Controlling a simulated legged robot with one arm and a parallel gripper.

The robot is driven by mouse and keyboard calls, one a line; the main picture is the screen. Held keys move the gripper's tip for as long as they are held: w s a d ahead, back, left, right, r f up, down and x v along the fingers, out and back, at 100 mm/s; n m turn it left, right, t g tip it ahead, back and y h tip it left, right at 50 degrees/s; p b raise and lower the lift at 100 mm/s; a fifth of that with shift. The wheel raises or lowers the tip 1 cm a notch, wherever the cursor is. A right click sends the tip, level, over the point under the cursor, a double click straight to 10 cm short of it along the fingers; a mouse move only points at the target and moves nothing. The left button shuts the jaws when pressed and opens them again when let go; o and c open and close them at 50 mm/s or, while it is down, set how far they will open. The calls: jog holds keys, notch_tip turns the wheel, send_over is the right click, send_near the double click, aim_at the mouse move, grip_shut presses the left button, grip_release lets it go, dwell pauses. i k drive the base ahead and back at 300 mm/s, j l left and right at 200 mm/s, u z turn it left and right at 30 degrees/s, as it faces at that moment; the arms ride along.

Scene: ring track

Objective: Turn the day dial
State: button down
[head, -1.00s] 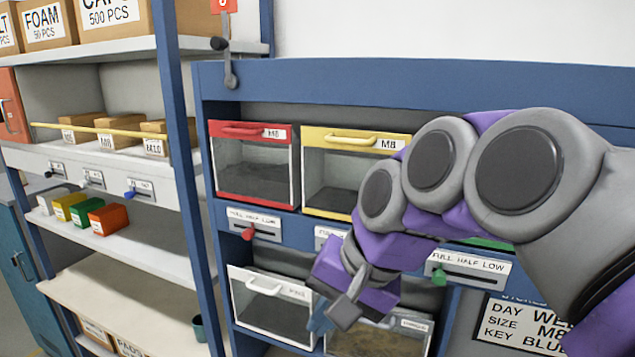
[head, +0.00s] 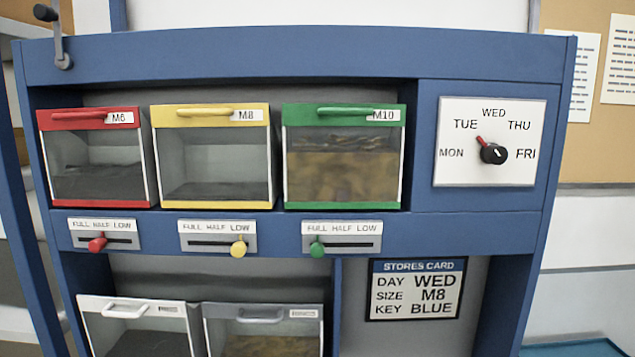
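The day dial (head: 494,153) is a black knob on a white plate at the upper right of the blue cabinet. The plate is marked MON, TUE, WED, THU and FRI. The dial's red pointer (head: 480,140) points up and left, toward TUE. The stores card (head: 416,290) below reads DAY WED, SIZE M8, KEY BLUE. My gripper is not in view now, so its state does not show.
Red M6 (head: 98,161), yellow M8 (head: 212,157) and green M10 (head: 341,156) bins sit left of the dial. Below them are sliders marked FULL HALF LOW. A grey lever (head: 54,38) stands at the top left. Nothing blocks the dial's front.

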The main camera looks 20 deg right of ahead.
aim_at(491, 153)
jog(key=z, duration=1.2)
jog(key=k+l, duration=0.05)
